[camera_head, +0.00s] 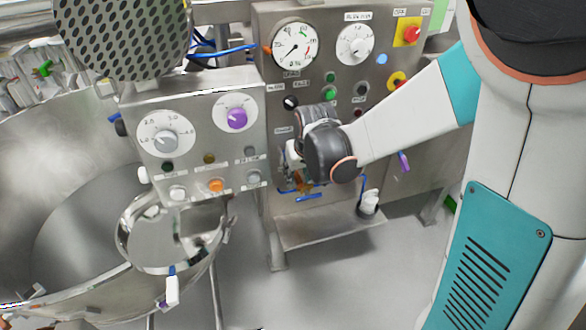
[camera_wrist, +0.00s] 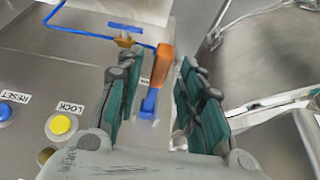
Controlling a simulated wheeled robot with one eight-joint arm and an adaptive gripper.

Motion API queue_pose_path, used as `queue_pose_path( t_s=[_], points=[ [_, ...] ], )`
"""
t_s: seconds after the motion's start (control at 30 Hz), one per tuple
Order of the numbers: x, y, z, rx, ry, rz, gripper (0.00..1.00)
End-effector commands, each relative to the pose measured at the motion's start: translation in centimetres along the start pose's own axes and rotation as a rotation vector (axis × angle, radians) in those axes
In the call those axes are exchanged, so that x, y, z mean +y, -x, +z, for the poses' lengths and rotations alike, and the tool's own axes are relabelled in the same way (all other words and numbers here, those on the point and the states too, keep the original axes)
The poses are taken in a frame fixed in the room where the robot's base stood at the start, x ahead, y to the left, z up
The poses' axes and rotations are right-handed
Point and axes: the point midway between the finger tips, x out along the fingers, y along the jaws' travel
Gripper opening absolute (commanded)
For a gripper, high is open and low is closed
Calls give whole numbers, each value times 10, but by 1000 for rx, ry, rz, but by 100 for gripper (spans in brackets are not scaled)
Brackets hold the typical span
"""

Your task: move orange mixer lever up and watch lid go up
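The orange lever (camera_wrist: 161,64) shows in the wrist view with a blue piece (camera_wrist: 149,102) at its lower end, against the steel panel. My gripper (camera_wrist: 158,82) is open, with one teal-padded finger on each side of the lever. I see gaps beside the lever, and I cannot tell whether either finger touches it. In the head view my gripper (camera_head: 293,165) is at the lower left of the tall panel, partly hidden by my wrist. A small orange part (camera_head: 301,184) shows just below it. I cannot make out for certain which part is the mixer lid.
A large steel bowl (camera_head: 60,215) stands at left. A control box (camera_head: 195,100) with dials and a purple knob (camera_head: 237,118) stands beside it. A steel shelf (camera_head: 330,228) juts out below the panel. Yellow (camera_wrist: 61,124) and blue (camera_wrist: 5,112) buttons sit left of my gripper.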

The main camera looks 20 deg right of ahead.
Motion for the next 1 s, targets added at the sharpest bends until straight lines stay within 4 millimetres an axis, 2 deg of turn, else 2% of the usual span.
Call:
queue_pose_path(
  t_s=[0.37, 0.5, 0.53, 1.0],
  points=[
    [0, -5, 0, 0, 0, 0, 35],
    [0, -5, 0, 0, 0, 0, 3],
    [0, -5, 0, 0, 0, 0, 0],
    [0, 4, -8, -73, 0, 0, 0]
  ],
)
